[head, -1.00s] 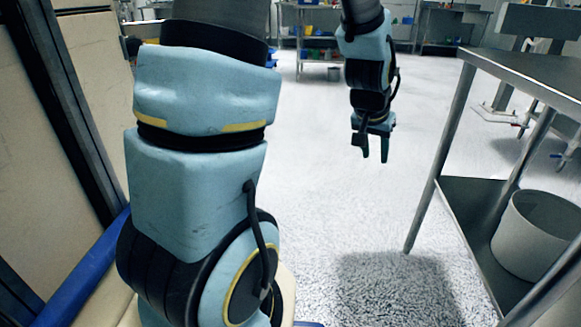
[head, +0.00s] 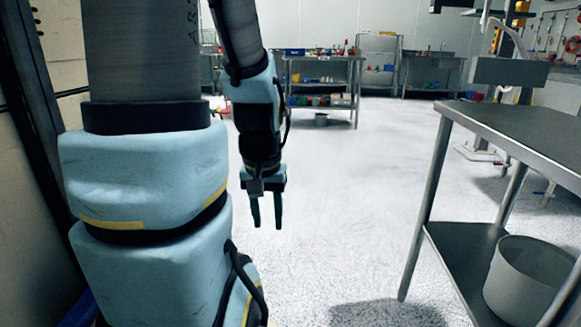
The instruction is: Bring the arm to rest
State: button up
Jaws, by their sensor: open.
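My arm, pale blue and black, fills the left side of the head view. It bends over, and its end hangs down near the middle left. My gripper (head: 266,212) points downward over the bare floor. Its two dark fingers are apart with nothing between them. It touches nothing. The upper part of the arm runs out of the top of the picture.
A steel table (head: 520,132) with a lower shelf stands at the right. A grey bucket (head: 528,285) sits on that shelf. A steel bench (head: 340,60) with several small items stands far back. The white floor (head: 350,190) between is clear.

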notch_tip(320, 180, up, 27)
jog(key=p, duration=2.5)
jog(key=shift+r+p, duration=0.2)
jog(key=shift+p, duration=0.2)
